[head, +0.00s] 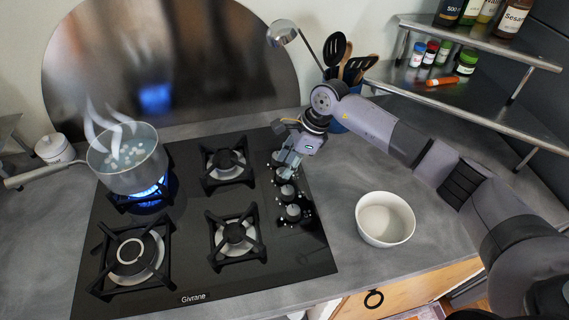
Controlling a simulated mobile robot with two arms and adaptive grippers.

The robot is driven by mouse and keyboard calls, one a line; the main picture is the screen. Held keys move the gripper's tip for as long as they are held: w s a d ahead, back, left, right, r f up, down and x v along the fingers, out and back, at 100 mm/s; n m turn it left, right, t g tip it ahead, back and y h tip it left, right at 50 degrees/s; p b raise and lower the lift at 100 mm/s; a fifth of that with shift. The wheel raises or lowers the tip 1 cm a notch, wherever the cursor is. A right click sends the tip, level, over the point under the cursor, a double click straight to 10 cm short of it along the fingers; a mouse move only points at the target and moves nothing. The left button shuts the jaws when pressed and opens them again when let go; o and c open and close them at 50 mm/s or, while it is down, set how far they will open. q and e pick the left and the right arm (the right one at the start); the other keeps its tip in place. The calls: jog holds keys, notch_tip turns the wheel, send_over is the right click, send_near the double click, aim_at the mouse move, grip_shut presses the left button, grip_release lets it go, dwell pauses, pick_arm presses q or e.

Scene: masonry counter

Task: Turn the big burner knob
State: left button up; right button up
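The black gas hob (190,267) has a column of burner knobs along its right side. A front knob (293,212) and the knob behind it (287,191) show clearly. The knobs further back are partly hidden by my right gripper (287,173). My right gripper points down over the knob column, its fingertips close to a knob; I cannot tell whether they touch it or how far apart they are. The large burner (131,252) at front left shows no flame. The back left burner burns blue under a steaming pot (128,160). My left gripper is not in view.
A white bowl (385,219) stands on the counter right of the hob. A blue utensil holder (338,127) stands behind my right wrist. A metal shelf (430,85) with spice jars is at the back right. A small white lidded jar (54,148) stands at the left.

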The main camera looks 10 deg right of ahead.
jog(key=shift+x, duration=1.35)
jog(key=shift+c, duration=0.2)
